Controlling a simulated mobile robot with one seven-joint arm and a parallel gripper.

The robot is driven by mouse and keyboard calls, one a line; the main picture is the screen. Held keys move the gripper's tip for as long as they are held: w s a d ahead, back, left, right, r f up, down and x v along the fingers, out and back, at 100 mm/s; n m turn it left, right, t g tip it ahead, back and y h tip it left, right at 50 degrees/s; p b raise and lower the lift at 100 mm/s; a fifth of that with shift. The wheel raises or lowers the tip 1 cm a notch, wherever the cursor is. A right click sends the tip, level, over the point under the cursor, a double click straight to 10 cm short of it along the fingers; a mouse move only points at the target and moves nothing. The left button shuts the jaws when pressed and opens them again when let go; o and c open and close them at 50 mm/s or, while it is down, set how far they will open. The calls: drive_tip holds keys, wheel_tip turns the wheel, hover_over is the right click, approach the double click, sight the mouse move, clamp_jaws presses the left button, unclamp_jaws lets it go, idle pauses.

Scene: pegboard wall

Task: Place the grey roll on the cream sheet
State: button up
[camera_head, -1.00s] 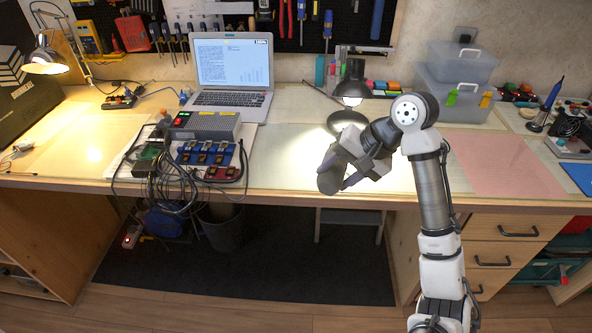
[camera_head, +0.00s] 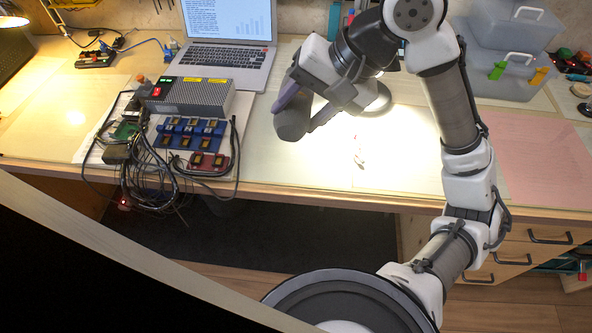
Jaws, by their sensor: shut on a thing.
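My gripper (camera_head: 296,117) is shut on the grey roll (camera_head: 292,124), a dark cylinder held tilted between the two purple-grey fingers. It is over the middle of the desk, right of the grey power box. Whether the roll touches the surface beneath cannot be told. Pale cream sheets lie flat on the desk: one under and in front of the roll (camera_head: 290,165), a brightly lit one to its right (camera_head: 400,165), and a yellowish one at the far left (camera_head: 50,125). Which of them is the cream sheet is unclear. My arm hides part of the desk behind the roll.
A laptop (camera_head: 228,45), a grey power box (camera_head: 190,95), blue and red modules and tangled cables stand left of the gripper. A pink sheet (camera_head: 545,160) lies at right, with clear plastic boxes (camera_head: 505,60) behind. The desk's front middle is mostly clear.

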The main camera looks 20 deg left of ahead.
drive_tip(key=shift+s, duration=0.1)
wheel_tip(320, 180, down, 20)
drive_tip(key=b, duration=0.3)
drive_tip(key=shift+r, duration=0.2)
drive_tip(key=shift+f, duration=0.25)
drive_tip(key=o, duration=1.1)
drive_tip(key=shift+c, duration=0.2)
drive_tip(key=shift+b, duration=0.4)
